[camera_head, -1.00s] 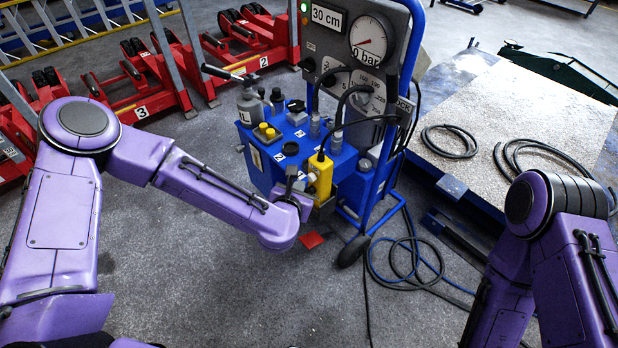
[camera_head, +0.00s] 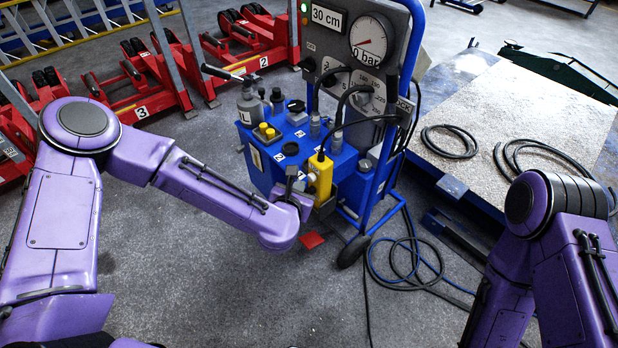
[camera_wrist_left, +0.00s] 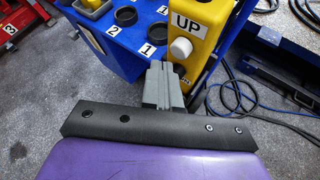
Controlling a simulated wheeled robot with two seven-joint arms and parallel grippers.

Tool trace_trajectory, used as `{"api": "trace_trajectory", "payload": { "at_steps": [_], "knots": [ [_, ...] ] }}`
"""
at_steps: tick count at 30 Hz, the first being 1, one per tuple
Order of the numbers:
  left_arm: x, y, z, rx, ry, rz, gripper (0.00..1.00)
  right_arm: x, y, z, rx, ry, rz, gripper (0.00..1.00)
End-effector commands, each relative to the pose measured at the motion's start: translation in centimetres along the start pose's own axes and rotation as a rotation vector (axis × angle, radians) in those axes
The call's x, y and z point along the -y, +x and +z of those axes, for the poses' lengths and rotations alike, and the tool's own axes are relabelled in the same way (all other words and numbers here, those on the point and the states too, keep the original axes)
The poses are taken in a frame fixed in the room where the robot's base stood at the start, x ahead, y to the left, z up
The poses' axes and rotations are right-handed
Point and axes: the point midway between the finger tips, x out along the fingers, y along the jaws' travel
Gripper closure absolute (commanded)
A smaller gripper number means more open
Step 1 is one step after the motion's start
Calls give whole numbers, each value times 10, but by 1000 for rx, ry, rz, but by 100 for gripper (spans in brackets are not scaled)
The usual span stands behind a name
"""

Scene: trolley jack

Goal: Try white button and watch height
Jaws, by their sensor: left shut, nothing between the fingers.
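A yellow control box (camera_head: 320,178) hangs at the front of the blue hydraulic unit (camera_head: 262,165). In the left wrist view the yellow box (camera_wrist_left: 205,22) carries an "UP" label and a round white button (camera_wrist_left: 181,48) below it. My left gripper (camera_wrist_left: 163,68) is shut and empty, its fingertips just below and left of the white button. I cannot tell whether they touch the box. In the head view my left gripper (camera_head: 294,182) is beside the box, partly hidden by my wrist. The height display (camera_head: 327,17) reads "30 cm". The gauge (camera_head: 369,40) reads "0 bar". My right gripper is out of view.
Red numbered jacks (camera_head: 150,85) stand at the left and back. Black hoses (camera_head: 450,141) lie on the platform (camera_head: 520,110) at the right, and more cable (camera_head: 405,262) coils on the floor.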

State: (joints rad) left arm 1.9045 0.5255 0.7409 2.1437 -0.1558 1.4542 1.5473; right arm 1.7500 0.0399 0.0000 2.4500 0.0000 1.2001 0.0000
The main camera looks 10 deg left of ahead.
Motion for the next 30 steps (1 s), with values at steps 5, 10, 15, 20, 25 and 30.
{"api": "trace_trajectory", "payload": {
  "at_steps": [5, 10, 15, 20, 25, 30],
  "knots": [
    [0, 0, 0, 0, 0, 0, 100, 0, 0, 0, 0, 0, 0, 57],
    [0, 0, 0, 0, 0, 0, 100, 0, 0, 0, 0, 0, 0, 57],
    [1, 1, 0, 0, 0, 0, 100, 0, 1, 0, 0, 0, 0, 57],
    [4, 4, 2, 0, 1, -1, 100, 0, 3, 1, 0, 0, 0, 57],
    [4, 5, 4, 0, 1, 0, 100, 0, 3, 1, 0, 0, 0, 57],
    [4, 5, 4, 0, 0, 0, 100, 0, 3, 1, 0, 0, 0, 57]
  ]
}}
